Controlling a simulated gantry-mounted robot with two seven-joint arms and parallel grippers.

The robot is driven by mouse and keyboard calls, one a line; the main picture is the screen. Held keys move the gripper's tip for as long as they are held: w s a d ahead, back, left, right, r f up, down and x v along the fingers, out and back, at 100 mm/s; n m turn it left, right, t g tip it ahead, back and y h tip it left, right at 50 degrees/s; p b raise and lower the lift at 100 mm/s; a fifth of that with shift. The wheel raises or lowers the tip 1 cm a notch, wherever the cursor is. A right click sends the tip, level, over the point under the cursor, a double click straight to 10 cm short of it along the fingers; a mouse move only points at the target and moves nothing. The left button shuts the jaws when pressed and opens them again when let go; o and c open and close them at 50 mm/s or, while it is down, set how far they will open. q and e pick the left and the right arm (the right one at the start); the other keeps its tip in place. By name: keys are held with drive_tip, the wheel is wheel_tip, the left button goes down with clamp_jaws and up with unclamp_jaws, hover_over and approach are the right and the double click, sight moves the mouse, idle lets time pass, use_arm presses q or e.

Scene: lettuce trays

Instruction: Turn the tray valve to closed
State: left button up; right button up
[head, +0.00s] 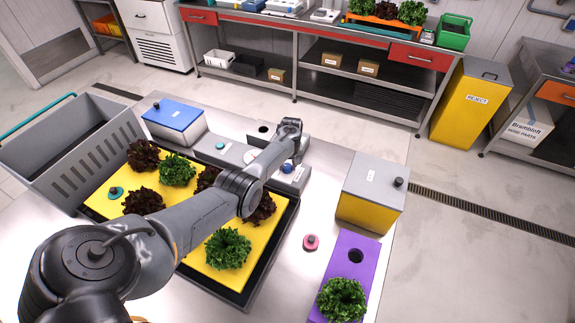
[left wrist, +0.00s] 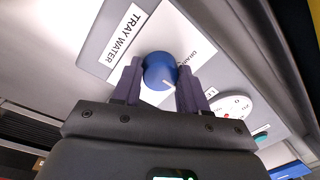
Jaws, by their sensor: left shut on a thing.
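The tray valve is a round blue knob (left wrist: 160,68) with a white pointer line, set on a grey panel. Labels reading TRAY WATER (left wrist: 123,33) and DRAIN, partly hidden, are beside it. The pointer line is aimed toward the bottom of the left wrist view, a little right. My left gripper (left wrist: 158,76) is shut on the knob, one dark finger on each side. In the head view the knob (head: 287,168) shows at the tip of my left gripper (head: 290,160). My right gripper is not in view.
A black-rimmed yellow tray (head: 212,270) with several lettuces lies under my left arm. A blue-lidded box (head: 172,115), a grey bin (head: 70,150), a grey-lidded yellow box (head: 372,190) and a purple block (head: 356,248) stand around it. A pink knob (head: 311,242) sits on the table.

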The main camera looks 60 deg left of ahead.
sight(289, 167)
use_arm(q)
drive_tip(key=o, duration=1.1)
drive_tip(key=shift+c, duration=0.2)
drive_tip(key=shift+r, duration=0.55)
wheel_tip(289, 167, up, 10)
drive_tip(key=shift+w+d+f+p, duration=0.15)
drive_tip(key=shift+w+f+p, duration=0.05)
drive_tip(key=shift+w+p, duration=0.1)
